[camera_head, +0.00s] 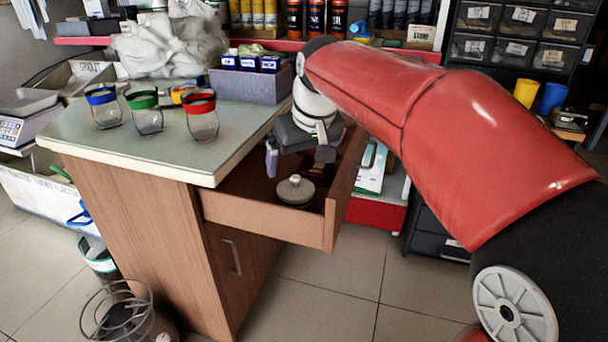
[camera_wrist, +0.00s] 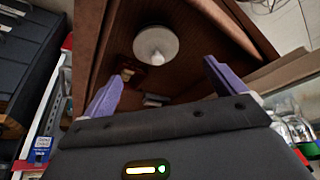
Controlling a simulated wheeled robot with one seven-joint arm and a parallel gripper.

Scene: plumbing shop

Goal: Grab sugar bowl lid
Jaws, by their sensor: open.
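The sugar bowl lid (camera_head: 296,189) is a pale grey round disc with a small knob. It lies in the open wooden drawer (camera_head: 262,216), near its front. In the wrist view the lid (camera_wrist: 156,45) is beyond the fingertips, roughly midway between them and apart from them. My gripper (camera_head: 298,160) reaches into the drawer area from above, behind the lid in the head view. In the wrist view its two purple fingers (camera_wrist: 160,82) are spread wide with nothing between them. A sugar bowl is not identifiable.
Small dark red and brown items (camera_wrist: 130,71) lie in the drawer near the lid. Glass jars with blue, green (camera_head: 145,111) and red rims stand on the counter (camera_head: 120,150) to the left. A purple box (camera_head: 250,85) stands at the counter's back.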

